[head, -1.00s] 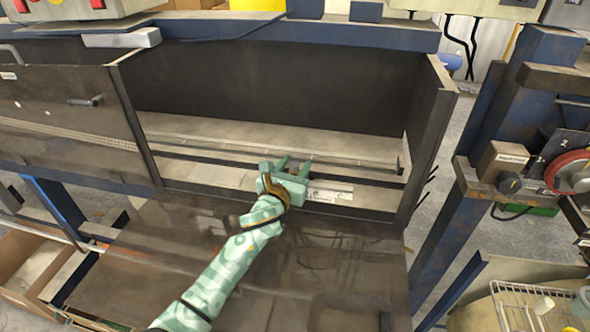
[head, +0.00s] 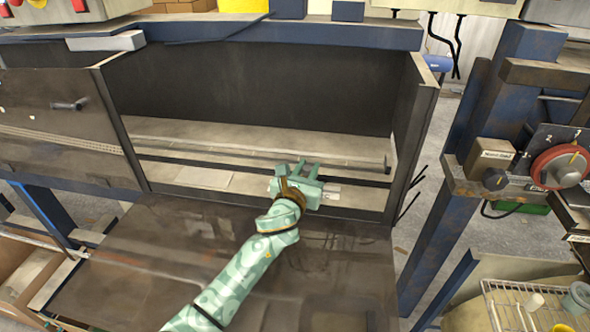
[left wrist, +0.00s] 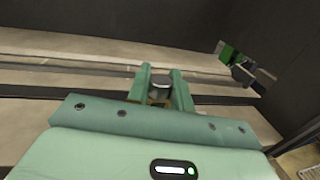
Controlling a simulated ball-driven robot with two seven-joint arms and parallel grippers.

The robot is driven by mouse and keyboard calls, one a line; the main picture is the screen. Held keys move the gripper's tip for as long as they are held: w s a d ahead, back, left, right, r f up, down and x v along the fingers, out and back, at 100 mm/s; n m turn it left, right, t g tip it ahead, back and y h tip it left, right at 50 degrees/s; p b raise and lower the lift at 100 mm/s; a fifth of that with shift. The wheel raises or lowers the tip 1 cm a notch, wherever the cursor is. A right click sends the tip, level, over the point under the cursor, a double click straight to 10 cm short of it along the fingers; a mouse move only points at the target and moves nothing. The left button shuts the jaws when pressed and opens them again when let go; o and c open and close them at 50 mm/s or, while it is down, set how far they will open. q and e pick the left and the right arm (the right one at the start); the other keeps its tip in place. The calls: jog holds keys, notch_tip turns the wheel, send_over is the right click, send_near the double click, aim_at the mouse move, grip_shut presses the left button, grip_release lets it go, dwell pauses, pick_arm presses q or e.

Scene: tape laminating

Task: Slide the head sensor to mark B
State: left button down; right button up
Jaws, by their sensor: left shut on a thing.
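My left gripper (head: 308,168) is over the pale ledge at the front of the dark open bay, its fingers pointing toward the back. In the left wrist view its two green fingers (left wrist: 160,84) are shut on a small grey round-topped piece (left wrist: 160,86), which I take to be the head sensor. The fingers and palm hide most of it. A pale label strip (head: 331,188) on the ledge shows just right of the gripper, partly covered; I cannot read marks on it. My right gripper is not in view.
A long rail (head: 235,148) runs across the bay behind the gripper. The bay's right side wall (head: 408,140) stands a short way to the right. A green and black piece (left wrist: 238,65) shows against the dark wall. A dark glossy panel (head: 150,245) lies in front.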

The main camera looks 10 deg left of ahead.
aim_at(304, 171)
pick_arm(q)
jog(key=shift+a+f, duration=0.1)
jog(key=shift+a, duration=0.3)
jog(key=c, duration=1.3)
grip_release()
jog(key=shift+d, duration=0.25)
jog(key=shift+o, duration=0.2)
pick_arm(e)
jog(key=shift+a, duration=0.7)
pick_arm(q)
jog(key=shift+s+a, duration=0.1)
jog(key=shift+a, duration=0.05)
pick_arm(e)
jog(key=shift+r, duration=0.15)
